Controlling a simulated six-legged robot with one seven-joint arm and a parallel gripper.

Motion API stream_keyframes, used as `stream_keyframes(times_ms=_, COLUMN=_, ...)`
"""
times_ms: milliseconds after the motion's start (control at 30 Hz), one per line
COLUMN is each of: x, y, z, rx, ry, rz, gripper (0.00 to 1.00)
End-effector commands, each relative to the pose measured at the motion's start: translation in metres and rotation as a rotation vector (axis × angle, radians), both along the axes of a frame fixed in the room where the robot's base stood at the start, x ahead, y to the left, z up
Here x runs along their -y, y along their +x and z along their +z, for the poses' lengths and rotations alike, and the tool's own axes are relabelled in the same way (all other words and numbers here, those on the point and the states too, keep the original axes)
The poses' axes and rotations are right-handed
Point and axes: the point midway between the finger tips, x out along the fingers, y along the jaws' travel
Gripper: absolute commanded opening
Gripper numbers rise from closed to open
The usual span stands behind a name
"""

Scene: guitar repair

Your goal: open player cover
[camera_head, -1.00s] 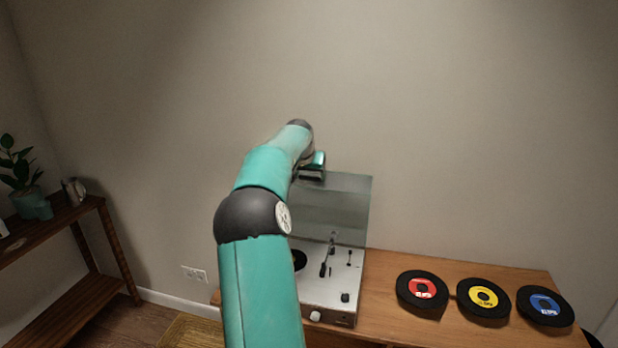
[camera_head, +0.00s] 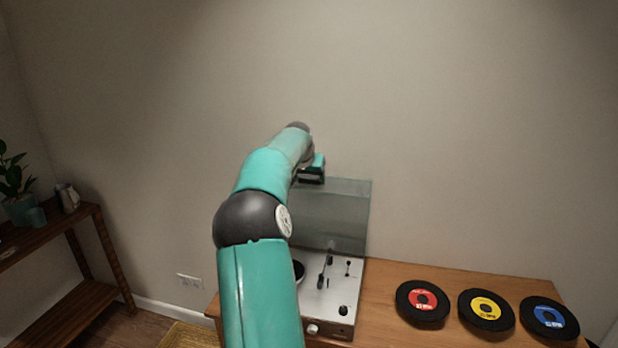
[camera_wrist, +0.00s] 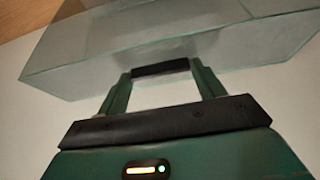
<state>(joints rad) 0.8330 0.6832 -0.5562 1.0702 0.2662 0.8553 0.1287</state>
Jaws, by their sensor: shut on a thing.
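The record player (camera_head: 325,305) stands on the wooden table, partly hidden behind my arm. Its clear, grey-tinted cover (camera_head: 340,215) is raised and stands steeply upright at the back of the player. My gripper (camera_head: 312,178) is at the cover's top edge, near its left part in the head view.
Red-labelled (camera_head: 422,302), yellow-labelled (camera_head: 486,309) and blue-labelled (camera_head: 549,317) records lie on the table (camera_head: 390,273) right of the player. The wall is close behind. A shelf (camera_head: 75,225) with a plant (camera_head: 15,185) stands at the left.

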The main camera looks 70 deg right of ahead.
Motion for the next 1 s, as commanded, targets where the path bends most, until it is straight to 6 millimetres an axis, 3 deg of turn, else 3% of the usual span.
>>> stream_keyframes(times_ms=33, x=0.001, y=0.0, z=0.008, rx=0.005, ry=-0.014, rz=0.0, gripper=0.27)
stream_keyframes(times_ms=67, x=0.002, y=0.0, z=0.008, rx=0.004, ry=-0.015, rz=0.001, gripper=0.72)
stream_keyframes(times_ms=167, x=0.002, y=0.0, z=0.007, rx=0.004, ry=-0.012, rz=0.0, gripper=0.9)
stream_keyframes(times_ms=567, x=-0.001, y=0.0, z=0.01, rx=0.003, ry=-0.006, rz=0.001, gripper=0.9)
stream_keyframes(times_ms=1000, x=-0.052, y=-0.007, z=0.081, rx=0.004, ry=-0.008, rz=0.002, gripper=0.9)
